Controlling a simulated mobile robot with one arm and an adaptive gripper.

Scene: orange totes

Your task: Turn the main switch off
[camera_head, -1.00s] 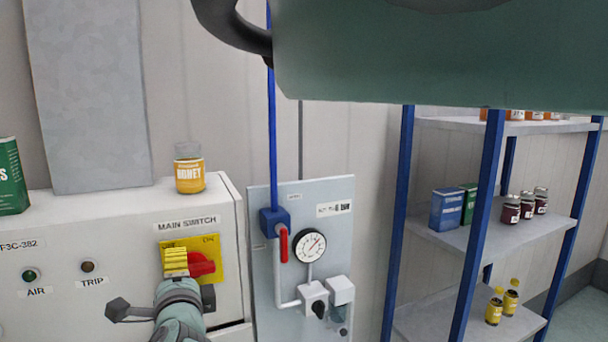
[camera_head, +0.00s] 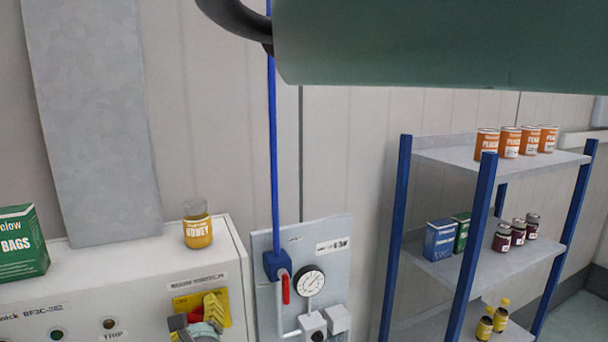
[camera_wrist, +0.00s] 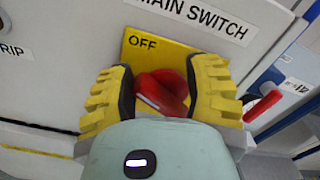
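The main switch is a red rotary handle (camera_wrist: 162,92) on a yellow plate (camera_wrist: 150,48) marked OFF at its upper left in the wrist view. The handle lies slanted, with a pale stripe on it. My gripper (camera_wrist: 160,95) has its yellow fingers spread, one on each side of the handle. A gap shows at the left finger; contact at the right finger is unclear.
A honey jar (camera_head: 197,228) and a green box (camera_head: 20,243) stand on the cabinet top. To the right are a gauge panel (camera_head: 335,262) with a red lever (camera_head: 285,288), and a blue-post shelf (camera_head: 470,245) holding cans, boxes and jars.

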